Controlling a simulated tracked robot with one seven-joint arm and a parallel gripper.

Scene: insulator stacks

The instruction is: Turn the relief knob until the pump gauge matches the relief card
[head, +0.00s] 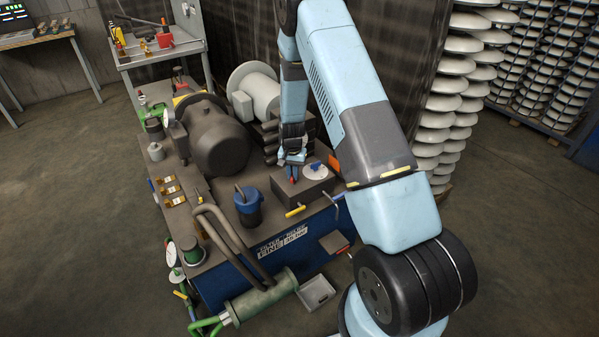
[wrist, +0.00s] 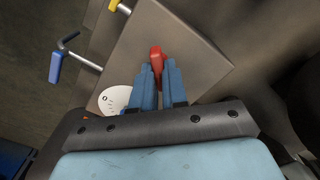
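A small red knob (wrist: 156,60) stands on a dark box top (wrist: 195,50) in the wrist view. My gripper (wrist: 157,72) has its two blue fingers on either side of the knob, close against it, with the knob's top showing beyond the tips. In the head view my gripper (head: 292,172) points down at the same box. A white round disc with small marks (wrist: 116,100) lies beside the knob, partly hidden by my gripper; it also shows in the head view (head: 315,171). A round gauge (head: 168,118) stands by the dark motor, its face turned away. I cannot make out a relief card.
A yellow-handled lever (head: 295,211) and a blue-handled lever (wrist: 56,66) stick out from the box side. A blue canister (head: 248,207), bent pipes (head: 222,228) and a dark motor (head: 219,142) crowd the bench left of my gripper. White insulator stacks (head: 437,134) stand behind my arm.

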